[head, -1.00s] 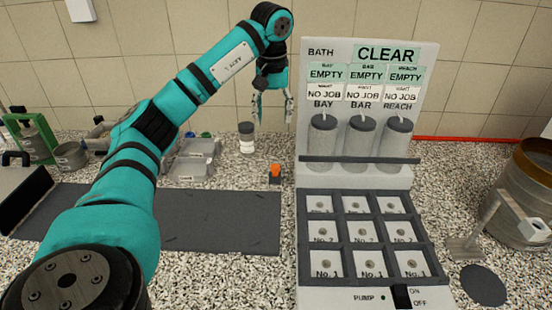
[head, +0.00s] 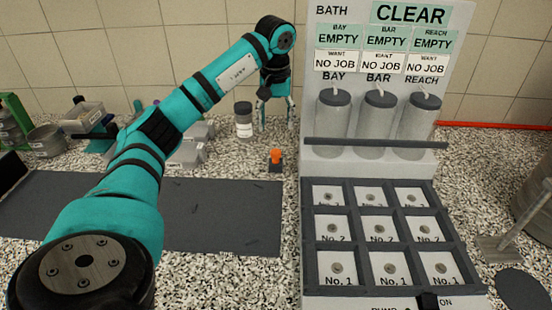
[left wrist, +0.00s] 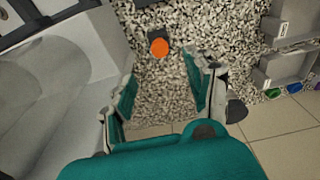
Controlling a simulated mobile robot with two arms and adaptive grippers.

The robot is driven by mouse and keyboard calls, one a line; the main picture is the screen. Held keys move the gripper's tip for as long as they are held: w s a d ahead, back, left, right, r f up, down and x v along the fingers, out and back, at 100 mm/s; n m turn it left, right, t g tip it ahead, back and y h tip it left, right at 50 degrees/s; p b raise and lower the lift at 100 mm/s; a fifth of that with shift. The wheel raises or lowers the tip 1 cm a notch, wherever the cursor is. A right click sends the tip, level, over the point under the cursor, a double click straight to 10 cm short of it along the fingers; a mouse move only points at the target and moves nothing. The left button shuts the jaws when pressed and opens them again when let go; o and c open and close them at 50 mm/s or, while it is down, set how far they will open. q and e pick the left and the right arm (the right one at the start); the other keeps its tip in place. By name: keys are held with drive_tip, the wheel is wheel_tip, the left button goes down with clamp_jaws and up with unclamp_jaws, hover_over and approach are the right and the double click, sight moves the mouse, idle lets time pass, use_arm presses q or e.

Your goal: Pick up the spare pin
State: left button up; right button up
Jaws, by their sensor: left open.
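I cannot tell for sure which thing is the spare pin. Several thin dark slivers lie on the dark grey mat (head: 220,215), one of them near its right edge (head: 251,242). A small orange-topped piece (head: 276,155) stands on a dark base beside the bath; its round orange top also shows in the left wrist view (left wrist: 158,47). My left gripper (head: 276,115) is open and empty above the bench, behind the orange piece and left of the bath panel. In the left wrist view its spread fingers (left wrist: 161,90) have only speckled bench between them. My right gripper is not in view.
The bath unit (head: 312,165), with tubes and numbered compartments, stands close to the right of my left gripper. A dark-lidded jar (head: 243,120) is just left of it. Grey trays (head: 187,153) stand farther left. The mat is mostly bare.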

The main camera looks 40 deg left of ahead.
sight(276, 151)
use_arm(q)
drive_tip(key=f, duration=0.6)
drive_tip(key=shift+w+a+f+p, duration=0.25)
drive_tip(key=shift+w+a+p, duration=0.05)
drive_tip(key=shift+w+a+f+p, duration=0.1)
drive_tip(key=shift+f+p, duration=0.25)
drive_tip(key=shift+f, duration=1)
drive_tip(key=shift+w+a+f+p, duration=0.1)
drive_tip(key=shift+f+p, duration=0.25)
drive_tip(key=shift+f, duration=0.95)
drive_tip(key=shift+r, duration=0.1)
drive_tip(key=c, duration=1.1)
